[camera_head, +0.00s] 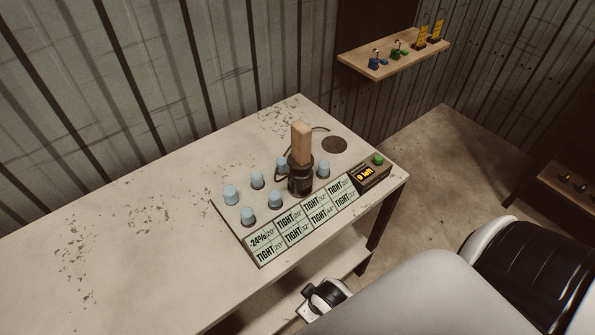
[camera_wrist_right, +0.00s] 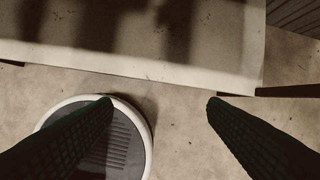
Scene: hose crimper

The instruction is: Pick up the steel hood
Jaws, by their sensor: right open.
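I cannot tell a steel hood for certain in either view. In the head view, several pale blue-grey caps (camera_head: 230,195) stand on the worktable (camera_head: 140,215) around a dark upright crimper (camera_head: 300,180) with a wooden block (camera_head: 301,142) on top. My right gripper (camera_wrist_right: 160,102) is open and empty in the right wrist view, its two dark fingers wide apart above the floor, near the table's front edge. It is apart from the caps and the crimper. My left gripper is not in view.
A label board (camera_head: 305,222) reading "TIGHT" and a box (camera_head: 369,177) with a display and green button lie at the table's right end. A wall shelf (camera_head: 395,60) holds blue, green and yellow items. Another shelf (camera_head: 570,188) stands far right. The table's left half is clear.

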